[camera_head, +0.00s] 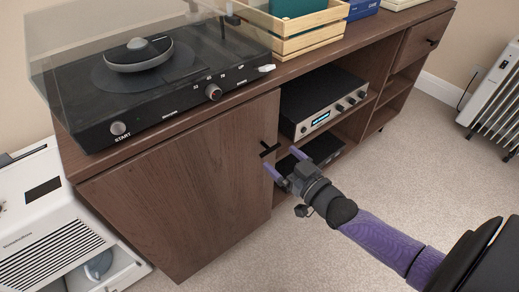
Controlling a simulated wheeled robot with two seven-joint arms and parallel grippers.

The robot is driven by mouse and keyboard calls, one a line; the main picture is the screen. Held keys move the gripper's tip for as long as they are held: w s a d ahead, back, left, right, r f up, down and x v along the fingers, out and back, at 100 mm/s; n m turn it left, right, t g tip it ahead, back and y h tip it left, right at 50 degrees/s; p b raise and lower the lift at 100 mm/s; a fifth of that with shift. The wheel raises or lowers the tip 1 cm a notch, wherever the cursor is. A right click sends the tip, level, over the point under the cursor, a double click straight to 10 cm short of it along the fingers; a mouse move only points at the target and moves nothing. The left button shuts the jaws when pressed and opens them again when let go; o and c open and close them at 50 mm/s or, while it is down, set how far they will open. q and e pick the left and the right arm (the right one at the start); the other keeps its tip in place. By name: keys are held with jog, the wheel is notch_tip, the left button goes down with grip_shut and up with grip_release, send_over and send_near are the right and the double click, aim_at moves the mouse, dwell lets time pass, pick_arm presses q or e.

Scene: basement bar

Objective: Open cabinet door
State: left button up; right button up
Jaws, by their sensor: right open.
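The cabinet door (190,190) is a brown wooden panel at the left end of a long low cabinet. It appears shut or nearly so; I cannot tell for certain. Its small black handle (269,148) sits near the upper right edge. My right gripper (285,164) is open, its two purple fingers pointing at the door's right edge, just below the handle. One finger is near the door face and the other is to the right of the edge. I cannot tell if either touches. My left gripper is not in view.
A turntable (165,90) with a clear lid, a wooden crate (300,32) and books stand on the cabinet top. An amplifier (322,103) sits on the open middle shelf. A white appliance (60,235) stands close at left, a radiator (495,95) at right. The carpet in front is clear.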

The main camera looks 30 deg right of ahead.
aim_at(272, 151)
jog(key=w+b, duration=0.2)
jog(key=w, duration=0.3)
jog(key=shift+a+f, duration=0.1)
jog(key=shift+a, duration=0.05)
jog(key=c, duration=1.3)
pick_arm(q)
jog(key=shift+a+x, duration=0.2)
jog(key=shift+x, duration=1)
pick_arm(e)
jog(key=shift+s, duration=0.1)
grip_shut()
